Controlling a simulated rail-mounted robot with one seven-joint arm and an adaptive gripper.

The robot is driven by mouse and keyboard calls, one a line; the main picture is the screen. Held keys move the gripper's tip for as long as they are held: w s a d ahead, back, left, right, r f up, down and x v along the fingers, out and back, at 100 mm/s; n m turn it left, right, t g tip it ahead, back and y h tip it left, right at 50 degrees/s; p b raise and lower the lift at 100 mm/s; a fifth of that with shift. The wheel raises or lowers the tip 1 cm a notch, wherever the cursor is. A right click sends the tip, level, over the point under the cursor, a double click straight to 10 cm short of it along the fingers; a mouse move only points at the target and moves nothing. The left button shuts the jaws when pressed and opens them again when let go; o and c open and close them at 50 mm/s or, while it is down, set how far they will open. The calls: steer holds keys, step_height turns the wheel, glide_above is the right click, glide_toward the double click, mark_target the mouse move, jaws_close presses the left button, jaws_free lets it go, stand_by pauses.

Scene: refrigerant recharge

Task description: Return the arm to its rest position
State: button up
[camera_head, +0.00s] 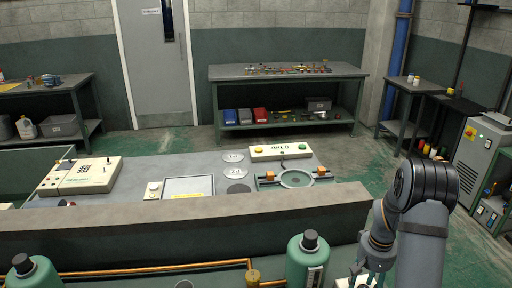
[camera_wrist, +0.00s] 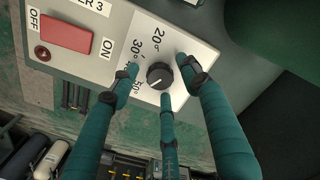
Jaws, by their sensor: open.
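My gripper (camera_wrist: 159,72) shows in the wrist view as teal fingers spread around a black dial knob (camera_wrist: 159,77). The jaws are open; whether a finger touches the knob I cannot tell. The knob sits on a white control panel (camera_wrist: 118,50) with temperature marks and a red OFF/ON switch (camera_wrist: 66,35). In the head view my arm reaches down at the lower right. My gripper (camera_head: 372,264) is near the bottom edge there, partly cut off and hard to make out.
Green cylinders (camera_head: 308,262) stand left of the arm in the head view. A grey workbench (camera_head: 215,205) with a raised front edge lies beyond them. A back table (camera_head: 290,72) holds small parts. Grey machine cabinets (camera_head: 482,150) stand at the right.

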steer(key=m+p, duration=0.1)
steer(key=m, duration=0.5)
steer(key=shift+r+p, duration=0.1)
steer(key=shift+p, duration=0.3)
steer(key=m+p, duration=0.2)
steer(key=m, duration=0.3)
